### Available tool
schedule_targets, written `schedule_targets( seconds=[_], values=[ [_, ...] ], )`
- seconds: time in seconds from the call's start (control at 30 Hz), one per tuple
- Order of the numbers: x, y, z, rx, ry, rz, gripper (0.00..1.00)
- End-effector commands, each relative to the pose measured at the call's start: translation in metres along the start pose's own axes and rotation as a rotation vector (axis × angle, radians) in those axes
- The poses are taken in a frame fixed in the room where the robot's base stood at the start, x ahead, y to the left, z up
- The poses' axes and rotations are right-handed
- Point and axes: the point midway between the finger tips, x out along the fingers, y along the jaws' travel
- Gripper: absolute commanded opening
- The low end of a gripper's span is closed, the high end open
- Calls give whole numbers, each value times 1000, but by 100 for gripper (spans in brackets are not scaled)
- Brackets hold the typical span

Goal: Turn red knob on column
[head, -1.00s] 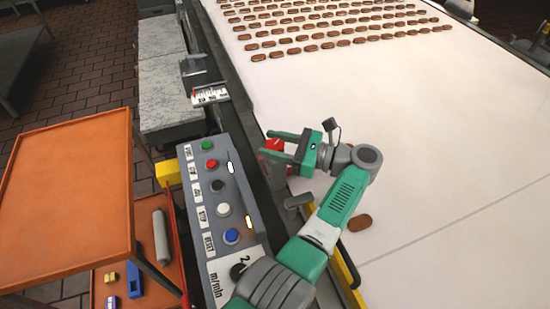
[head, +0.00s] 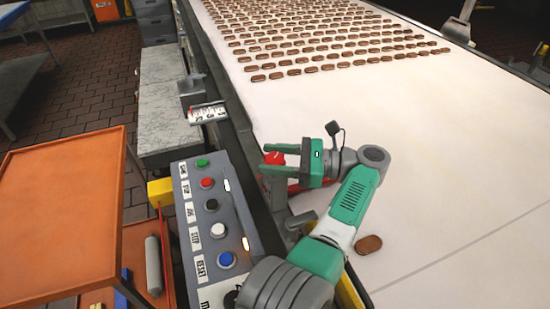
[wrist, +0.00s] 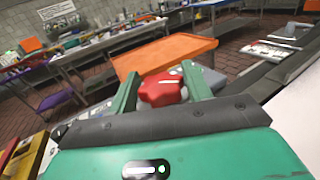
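The red knob (head: 274,158) sits on top of a grey column (head: 273,190) at the left edge of the conveyor. My gripper (head: 266,160) reaches in from the right, with its green fingers on either side of the knob. In the wrist view the red knob (wrist: 162,91), with a white mark on top, lies between the fingertips (wrist: 161,80). The fingers are apart and very close to the knob's sides. I cannot tell whether they touch it. The column is mostly hidden below the gripper in the wrist view.
A control panel (head: 235,205) with coloured buttons stands left of the column. An orange table (head: 60,205) is further left. Many brown biscuits lie on the far part of the white conveyor (head: 440,130). A single biscuit (head: 368,244) lies beside my arm.

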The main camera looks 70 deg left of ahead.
Motion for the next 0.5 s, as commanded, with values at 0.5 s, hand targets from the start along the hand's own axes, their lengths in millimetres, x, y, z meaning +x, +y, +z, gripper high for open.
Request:
schedule_targets(
  seconds=[0.5],
  values=[
    [0,0,31,-3,0,0,66]
  ],
)
